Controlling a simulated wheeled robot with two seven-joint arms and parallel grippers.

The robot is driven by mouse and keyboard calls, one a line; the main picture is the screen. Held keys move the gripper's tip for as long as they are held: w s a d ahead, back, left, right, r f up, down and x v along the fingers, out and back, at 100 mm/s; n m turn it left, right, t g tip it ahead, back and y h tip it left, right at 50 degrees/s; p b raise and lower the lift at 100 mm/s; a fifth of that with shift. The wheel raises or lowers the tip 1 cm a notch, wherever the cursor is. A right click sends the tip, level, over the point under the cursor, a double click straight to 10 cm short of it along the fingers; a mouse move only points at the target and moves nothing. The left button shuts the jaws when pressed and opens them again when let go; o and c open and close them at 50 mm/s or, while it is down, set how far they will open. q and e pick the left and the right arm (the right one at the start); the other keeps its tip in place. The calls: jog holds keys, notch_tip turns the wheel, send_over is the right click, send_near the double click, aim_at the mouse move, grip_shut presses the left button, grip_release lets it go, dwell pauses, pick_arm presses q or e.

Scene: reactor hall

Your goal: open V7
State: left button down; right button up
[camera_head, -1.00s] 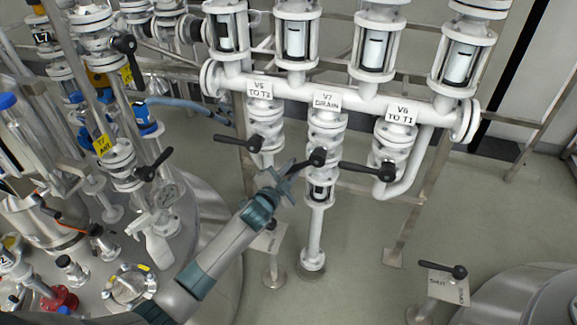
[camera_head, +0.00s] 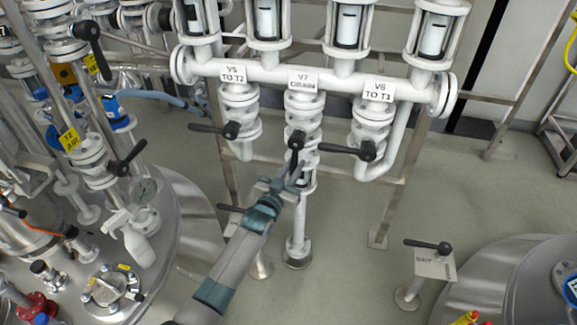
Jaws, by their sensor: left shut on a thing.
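The V7 drain valve (camera_head: 304,112) is the middle one of three white valves hanging from a horizontal pipe. Its label (camera_head: 303,81) is above it. Its black lever (camera_head: 297,141) points down and toward me, roughly in line with the vertical pipe. My left gripper (camera_head: 291,173) is shut on the lever's lower end, in front of the pipe below the valve. The fingers partly hide the lever's tip. My right gripper is not in view.
The V5 lever (camera_head: 214,128) and V6 lever (camera_head: 347,151) point left, on either side of V7. A signed post with a black lever (camera_head: 430,245) stands at the lower right. A steel vessel top with fittings (camera_head: 150,245) fills the left. Grey floor (camera_head: 345,265) is open in front.

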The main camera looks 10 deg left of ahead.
pick_arm(q)
jog(key=shift+s+d+f+n, duration=0.1)
jog(key=shift+d+f+n, duration=0.15)
jog(key=shift+d, duration=0.2)
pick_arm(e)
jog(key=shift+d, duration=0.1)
pick_arm(q)
jog(key=c, duration=1.7)
grip_release()
jog(key=shift+c, duration=0.2)
jog(key=shift+o, duration=0.5)
jog(key=shift+r, duration=0.15)
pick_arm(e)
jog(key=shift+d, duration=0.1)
pick_arm(q)
jog(key=v, duration=1.7)
jog(key=shift+b, duration=0.3)
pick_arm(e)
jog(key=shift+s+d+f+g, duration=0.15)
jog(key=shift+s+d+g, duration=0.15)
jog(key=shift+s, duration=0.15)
